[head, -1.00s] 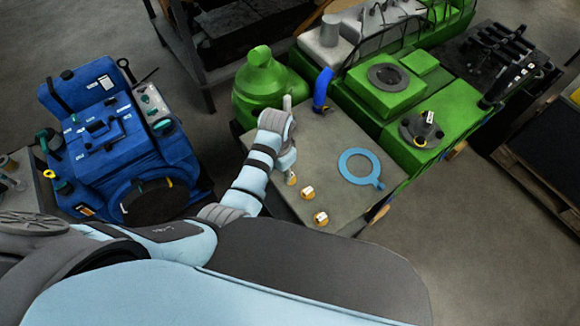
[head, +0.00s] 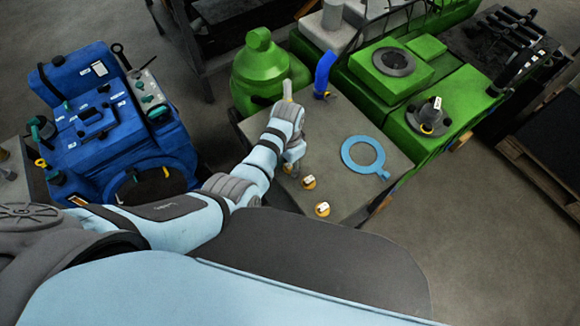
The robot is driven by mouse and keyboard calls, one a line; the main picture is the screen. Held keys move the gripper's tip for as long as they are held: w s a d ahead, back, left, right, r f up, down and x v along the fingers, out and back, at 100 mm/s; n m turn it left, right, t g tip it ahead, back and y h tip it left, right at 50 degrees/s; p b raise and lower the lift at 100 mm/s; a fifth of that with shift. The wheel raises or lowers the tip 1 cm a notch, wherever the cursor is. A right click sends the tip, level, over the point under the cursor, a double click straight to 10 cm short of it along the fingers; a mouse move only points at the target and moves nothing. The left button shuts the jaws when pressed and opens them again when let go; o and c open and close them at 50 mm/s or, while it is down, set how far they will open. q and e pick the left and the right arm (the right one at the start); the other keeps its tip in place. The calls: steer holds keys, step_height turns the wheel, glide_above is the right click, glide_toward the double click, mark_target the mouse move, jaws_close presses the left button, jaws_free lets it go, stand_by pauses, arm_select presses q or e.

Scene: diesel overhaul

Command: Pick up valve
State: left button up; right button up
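Several small round brass-yellow pieces with white tops lie on the grey work table; I cannot tell for sure which thing is the valve. One brass piece (head: 308,182) lies near my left gripper, and another brass piece (head: 322,209) is nearer the table's front edge. My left gripper (head: 292,164) points down over the table, close above or at a third, partly hidden yellow piece. Its fingers are too small and covered to show whether they are open, shut or touching anything. My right gripper is out of view.
A light-blue ring (head: 363,155) with a tab lies flat on the table (head: 333,130). A blue elbow pipe (head: 323,75) and a green engine (head: 440,95) stand behind. A blue machine (head: 110,130) stands left.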

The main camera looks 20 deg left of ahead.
arm_select(q)
steer(key=shift+r, duration=0.15)
jaws_close()
